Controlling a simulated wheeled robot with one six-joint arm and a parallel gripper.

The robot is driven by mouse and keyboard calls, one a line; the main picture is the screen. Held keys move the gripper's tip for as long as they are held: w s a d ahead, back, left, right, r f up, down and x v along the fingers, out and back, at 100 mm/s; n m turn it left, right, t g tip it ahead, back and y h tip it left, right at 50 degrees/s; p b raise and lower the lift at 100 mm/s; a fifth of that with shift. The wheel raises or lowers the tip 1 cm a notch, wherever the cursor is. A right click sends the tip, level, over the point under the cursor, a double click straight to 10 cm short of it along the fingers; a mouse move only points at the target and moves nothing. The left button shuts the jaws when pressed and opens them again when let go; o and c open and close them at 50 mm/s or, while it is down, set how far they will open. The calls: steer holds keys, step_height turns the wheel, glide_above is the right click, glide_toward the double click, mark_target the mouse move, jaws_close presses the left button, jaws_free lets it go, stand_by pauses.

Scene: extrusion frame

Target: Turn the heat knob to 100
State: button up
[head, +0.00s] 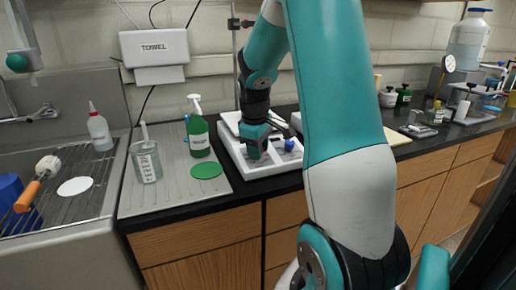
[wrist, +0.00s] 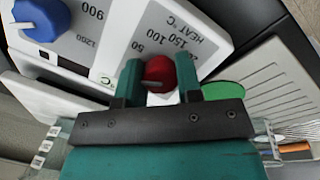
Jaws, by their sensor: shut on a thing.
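The white hot plate (head: 272,166) stands on the dark counter. Its red heat knob (wrist: 160,68) shows in the wrist view beside an upside-down "HEAT °C" scale (wrist: 181,35) with 50, 100, 150 and 200. A white pointer line lies on the knob's lower left; I cannot tell its exact reading. My gripper (wrist: 159,82) has one finger on each side of this knob and is shut on it. In the head view my gripper (head: 256,146) is down at the panel and hides most of the red knob. A blue knob (head: 290,145) is to its right.
A green spray bottle (head: 198,136), a green disc (head: 206,170) and a beaker (head: 146,162) stand left of the hot plate on the drainboard. The sink (head: 60,205) is at far left. Bottles and small equipment are on the right counter.

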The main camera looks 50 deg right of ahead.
mark_target(265, 160)
steer(key=m+p, duration=0.1)
steer(key=m, duration=0.2)
steer(key=shift+r+m, duration=0.15)
steer(key=shift+m, duration=0.25)
steer(key=m+y+p, duration=0.1)
steer(key=m, duration=0.2)
steer(key=shift+m+p, duration=0.3)
steer(key=m, duration=0.2)
steer(key=m+p, duration=0.1)
steer(key=m, duration=0.1)
steer(key=shift+w+t+y, duration=0.1)
steer(key=shift+t+y, duration=0.2)
steer(key=shift+m+p, duration=0.5)
steer(key=shift+m, duration=1.2)
steer(key=shift+t, duration=0.3)
steer(key=o, duration=0.9)
steer(key=shift+o, duration=0.2)
step_height(265, 160, up, 17)
steer(key=s, duration=0.2)
steer(key=shift+d, duration=0.25)
steer(key=shift+s, duration=0.1)
